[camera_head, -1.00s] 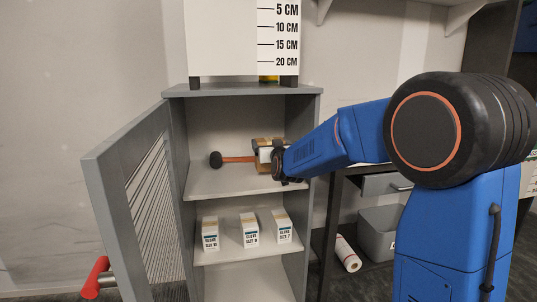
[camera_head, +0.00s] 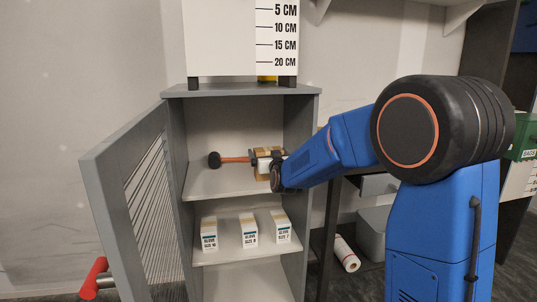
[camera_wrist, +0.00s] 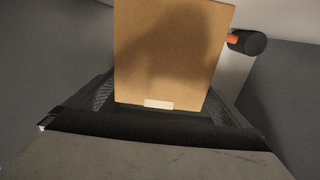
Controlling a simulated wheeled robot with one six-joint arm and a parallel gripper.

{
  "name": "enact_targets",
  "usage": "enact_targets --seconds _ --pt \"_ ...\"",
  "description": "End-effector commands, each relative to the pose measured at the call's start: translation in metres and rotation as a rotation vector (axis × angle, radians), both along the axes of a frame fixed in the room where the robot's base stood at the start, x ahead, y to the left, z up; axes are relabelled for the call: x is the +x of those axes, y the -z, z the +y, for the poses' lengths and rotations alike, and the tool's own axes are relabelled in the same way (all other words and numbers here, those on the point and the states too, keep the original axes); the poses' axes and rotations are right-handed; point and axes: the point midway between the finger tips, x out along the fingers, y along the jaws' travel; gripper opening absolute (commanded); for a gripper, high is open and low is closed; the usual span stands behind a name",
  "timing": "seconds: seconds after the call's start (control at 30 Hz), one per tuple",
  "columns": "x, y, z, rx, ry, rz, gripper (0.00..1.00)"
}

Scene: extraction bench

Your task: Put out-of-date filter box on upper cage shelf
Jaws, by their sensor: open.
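A brown cardboard box (camera_head: 262,168) stands on the upper shelf (camera_head: 215,184) of the grey open cage cabinet, toward its right side. My gripper (camera_head: 277,171) is at the box and hides part of it. In the wrist view the box (camera_wrist: 172,45) fills the upper middle, with a small pale label at its lower edge. The open gripper's fingers (camera_wrist: 165,100) show on either side of the box. Whether they touch it cannot be told. The box's printing cannot be read.
A black-headed mallet (camera_head: 215,160) with an orange handle lies left of the box on the same shelf. Several white glove boxes (camera_head: 248,231) stand on the shelf below. The mesh door (camera_head: 125,205) is swung open to the left. A paper roll (camera_head: 346,254) lies on the floor.

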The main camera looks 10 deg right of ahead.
Motion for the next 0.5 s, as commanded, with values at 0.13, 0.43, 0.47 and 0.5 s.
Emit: enact_targets --seconds 0.13,0.43,0.47,0.5 --pt "-0.005 -0.003 0.0 0.0 0.0 0.0 1.0" --pt "-0.053 -0.003 0.0 0.001 0.0 -0.001 1.0" --pt "-0.058 -0.004 0.0 0.001 0.0 -0.002 1.0" --pt "-0.066 -0.003 0.0 0.0 0.0 -0.001 1.0"
